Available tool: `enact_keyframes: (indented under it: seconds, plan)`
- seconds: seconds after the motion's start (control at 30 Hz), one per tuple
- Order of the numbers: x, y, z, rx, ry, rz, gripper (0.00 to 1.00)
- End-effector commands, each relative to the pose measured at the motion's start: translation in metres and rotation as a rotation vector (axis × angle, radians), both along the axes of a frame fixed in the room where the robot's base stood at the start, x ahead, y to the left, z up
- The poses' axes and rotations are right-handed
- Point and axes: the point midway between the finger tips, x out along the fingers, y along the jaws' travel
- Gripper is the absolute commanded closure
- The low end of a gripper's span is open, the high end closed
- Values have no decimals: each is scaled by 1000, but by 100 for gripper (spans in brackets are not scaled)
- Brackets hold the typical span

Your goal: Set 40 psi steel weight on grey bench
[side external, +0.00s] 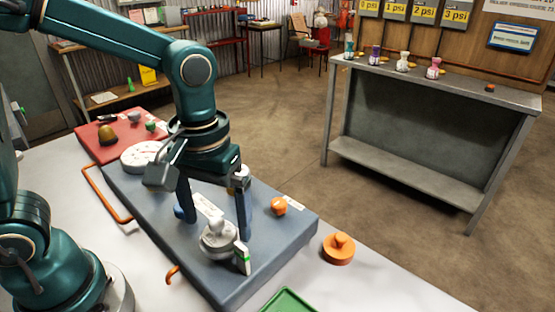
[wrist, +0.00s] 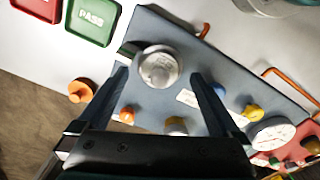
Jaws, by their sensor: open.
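A round silver steel weight (side external: 217,240) with a raised knob sits on the blue-grey board (side external: 265,255) on the white table. It shows in the wrist view (wrist: 159,67) as a silver disc; any psi marking is unreadable. My gripper (side external: 214,217) points down over this board with its fingers apart. In the wrist view the fingertips (wrist: 160,75) appear on either side of the weight, with no clear grip on it. A grey metal bench (side external: 430,125) stands at the back right, with several small coloured pieces on its top.
An orange disc (side external: 338,248) lies on the white table beside the board. A small orange knob (side external: 279,206), a white dial (side external: 142,156) and a green-and-white piece (side external: 242,258) are on or by the board. A green PASS tray (wrist: 92,20) and red tray (wrist: 38,8) lie nearby.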

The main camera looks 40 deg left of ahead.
Motion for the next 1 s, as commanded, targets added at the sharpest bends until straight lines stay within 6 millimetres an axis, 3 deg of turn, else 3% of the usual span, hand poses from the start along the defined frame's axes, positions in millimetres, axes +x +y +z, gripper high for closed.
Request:
enact_keyframes:
  seconds: [0.2,0.47,0.57,0.73,0.77,1.0]
  plan:
    - [0,0,-18,0,2,0,0]
    - [0,0,-19,-1,-1,0,0]
    - [0,0,-19,-1,0,0,31]
    - [0,0,-19,-1,0,0,96]
    - [0,0,-19,-1,-1,1,100]
    - [0,0,-18,-1,-1,1,100]
